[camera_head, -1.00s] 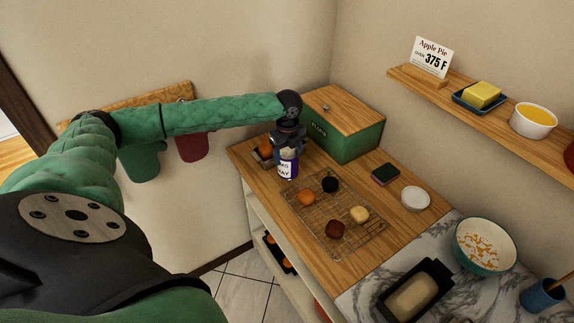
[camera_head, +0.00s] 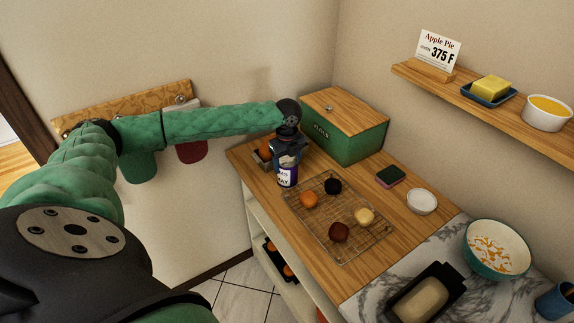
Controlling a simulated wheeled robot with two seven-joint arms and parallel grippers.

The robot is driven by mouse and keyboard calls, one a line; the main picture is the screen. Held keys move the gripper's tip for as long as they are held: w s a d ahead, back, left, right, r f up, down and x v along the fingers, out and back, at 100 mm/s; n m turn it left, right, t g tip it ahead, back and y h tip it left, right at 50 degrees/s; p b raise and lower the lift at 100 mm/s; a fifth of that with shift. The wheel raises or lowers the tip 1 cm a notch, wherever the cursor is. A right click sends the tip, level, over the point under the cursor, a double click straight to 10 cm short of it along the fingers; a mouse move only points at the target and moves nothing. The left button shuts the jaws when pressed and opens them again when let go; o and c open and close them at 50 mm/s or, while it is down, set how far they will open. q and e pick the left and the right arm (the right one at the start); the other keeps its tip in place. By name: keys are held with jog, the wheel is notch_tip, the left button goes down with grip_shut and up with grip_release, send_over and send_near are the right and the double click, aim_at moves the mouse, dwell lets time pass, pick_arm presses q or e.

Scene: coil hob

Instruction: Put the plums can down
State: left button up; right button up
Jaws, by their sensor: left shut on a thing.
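The plums can (camera_head: 288,176) is a small upright cylinder with a purple and white label, at the back left of the wooden counter. My left gripper (camera_head: 287,156) is shut around its upper part from above. The can's base is at or very near the counter top, just left of the wire rack; I cannot tell whether it touches. The gripper hides the can's top. My right gripper is not in view.
A wire rack (camera_head: 352,248) holding several round items lies right of the can. A green flour box (camera_head: 350,146) stands behind. A small container with an orange item (camera_head: 264,150) is close behind left. The counter's left edge is near.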

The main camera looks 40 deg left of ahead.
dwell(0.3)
pick_arm(q)
jog(key=o, duration=1.3)
jog(key=shift+r, duration=0.1)
